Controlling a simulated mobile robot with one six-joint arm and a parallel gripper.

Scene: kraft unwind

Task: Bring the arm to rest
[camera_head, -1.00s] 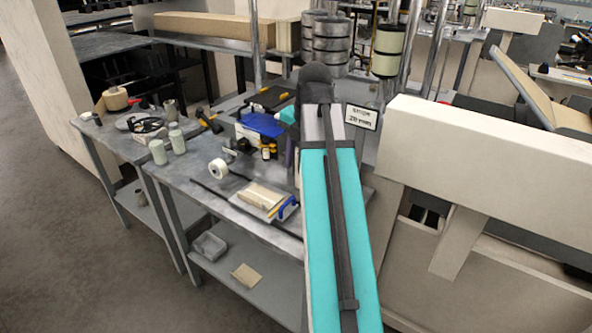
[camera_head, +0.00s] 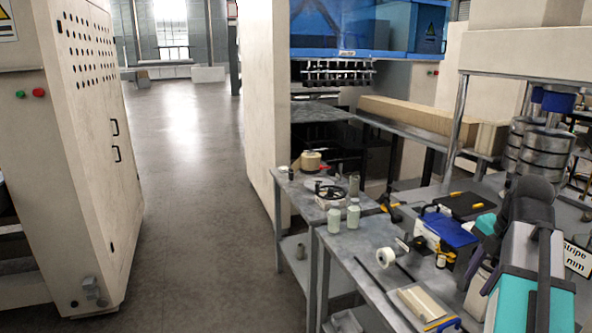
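My arm shows at the lower right, with a teal and grey link (camera_head: 528,285) rising from the bottom edge to a dark rounded joint (camera_head: 531,192). The arm stands in front of the right part of the metal workbench (camera_head: 347,262). The link and joint hide whatever lies behind them. My gripper's fingers do not show, so I cannot see whether it holds anything.
The workbench carries a white tape roll (camera_head: 386,257), two pale bottles (camera_head: 353,214), a blue case (camera_head: 449,229) and a shallow tray (camera_head: 424,303). A perforated cabinet (camera_head: 90,150) stands left. The floor aisle (camera_head: 205,200) between is clear.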

